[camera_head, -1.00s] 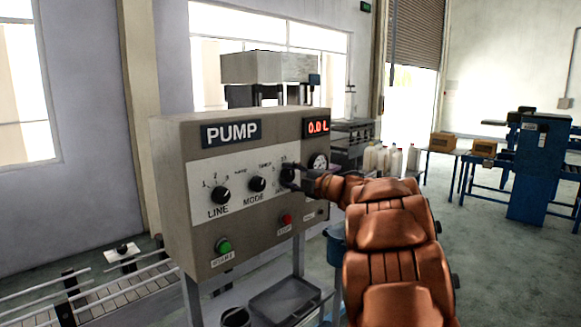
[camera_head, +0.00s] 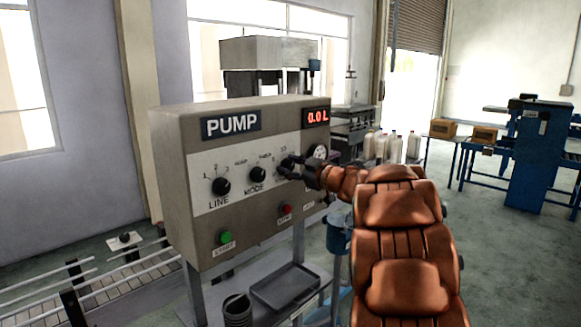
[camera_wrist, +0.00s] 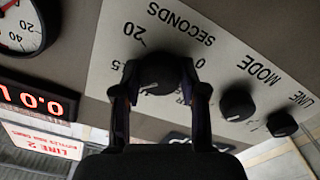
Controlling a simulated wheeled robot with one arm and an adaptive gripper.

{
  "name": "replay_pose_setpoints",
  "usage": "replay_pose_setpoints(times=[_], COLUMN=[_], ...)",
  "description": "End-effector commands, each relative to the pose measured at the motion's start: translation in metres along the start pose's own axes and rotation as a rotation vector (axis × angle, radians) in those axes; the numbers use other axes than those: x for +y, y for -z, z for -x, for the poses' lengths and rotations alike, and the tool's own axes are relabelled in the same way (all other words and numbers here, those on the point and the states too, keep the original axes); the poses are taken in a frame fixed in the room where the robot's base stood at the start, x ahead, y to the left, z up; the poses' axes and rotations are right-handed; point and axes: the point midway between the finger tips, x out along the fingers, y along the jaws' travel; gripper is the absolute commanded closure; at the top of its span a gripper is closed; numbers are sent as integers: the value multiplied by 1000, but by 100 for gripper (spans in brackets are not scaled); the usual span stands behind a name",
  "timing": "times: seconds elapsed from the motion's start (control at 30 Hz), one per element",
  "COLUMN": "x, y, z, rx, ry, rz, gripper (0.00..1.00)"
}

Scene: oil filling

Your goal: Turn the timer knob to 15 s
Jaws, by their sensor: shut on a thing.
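The grey pump panel (camera_head: 170,150) carries a row of black knobs on a white strip. The timer knob (camera_wrist: 156,74), labelled SECONDS, is the rightmost of the row. My gripper (camera_head: 287,165) is shut on it, with one finger on each side in the wrist view (camera_wrist: 157,85). In the wrist view a 20 shows to the upper left of the knob and a 0 to its right. Some scale marks are partly hidden by the fingers. A light pointer line shows on the knob's lower edge, but its exact setting is hard to read.
The MODE knob (camera_head: 257,174) and LINE knob (camera_head: 221,186) sit left of the timer. Below are a green start button (camera_head: 224,238) and a red button (camera_head: 286,209). The display (camera_head: 317,117) reads 0.0 L, above a round gauge (camera_wrist: 22,26). A tray (camera_head: 262,293) lies below.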

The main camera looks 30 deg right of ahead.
Motion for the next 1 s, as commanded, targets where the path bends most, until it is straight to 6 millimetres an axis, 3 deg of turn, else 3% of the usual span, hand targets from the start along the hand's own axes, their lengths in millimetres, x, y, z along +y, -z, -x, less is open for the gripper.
replay_pose_setpoints(times=[0.4,1.0], x=[-2,-2], y=[-1,-2], z=[0,0], rx=[-3,-4], ry=[4,4], rz=[-235,-288], gripper=[93,93])
